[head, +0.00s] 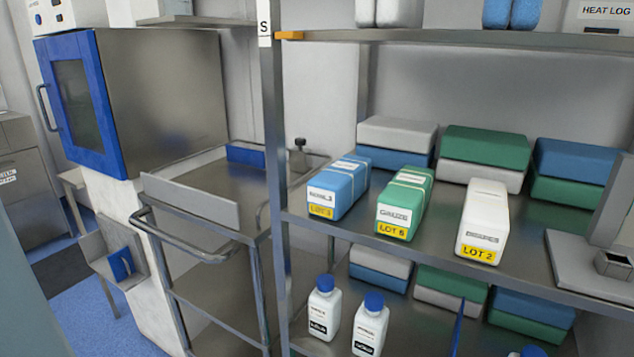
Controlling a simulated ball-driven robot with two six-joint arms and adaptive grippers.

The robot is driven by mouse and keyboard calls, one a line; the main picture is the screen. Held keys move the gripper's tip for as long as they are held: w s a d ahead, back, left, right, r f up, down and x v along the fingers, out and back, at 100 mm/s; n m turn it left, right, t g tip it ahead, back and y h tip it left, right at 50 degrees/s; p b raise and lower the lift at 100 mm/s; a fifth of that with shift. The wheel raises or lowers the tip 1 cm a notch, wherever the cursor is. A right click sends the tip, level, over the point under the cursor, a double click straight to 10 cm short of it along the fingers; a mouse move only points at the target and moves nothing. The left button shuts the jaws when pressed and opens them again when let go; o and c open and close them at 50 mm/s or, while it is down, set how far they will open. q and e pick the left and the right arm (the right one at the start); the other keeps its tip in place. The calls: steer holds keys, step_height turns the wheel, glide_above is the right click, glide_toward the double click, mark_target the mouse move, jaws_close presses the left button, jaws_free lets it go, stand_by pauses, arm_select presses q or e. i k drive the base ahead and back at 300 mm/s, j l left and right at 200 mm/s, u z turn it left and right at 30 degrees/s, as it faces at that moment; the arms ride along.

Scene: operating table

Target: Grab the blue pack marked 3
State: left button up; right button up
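A blue pack (344,192) with light bands stands at the left end of the middle shelf, close to the upright post. Its yellow tag looks like LOT 3, though the digit is small. A green pack (408,201) tagged LOT 5 or similar stands just right of it. A white pack (484,215) tagged LOT 2 stands further right. All three sit near the shelf's front edge with their labels facing me. Neither of my grippers is in view.
Stacked blue, green and white packs (484,146) line the back of the shelf (440,244). The steel post (276,180) borders it on the left. A grey device (590,262) sits at right. White bottles (323,310) stand below. A steel cart (200,235) is left.

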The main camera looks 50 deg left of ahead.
mark_target(333, 192)
steer(key=j+u, duration=0.1)
steer(key=u, duration=1.4)
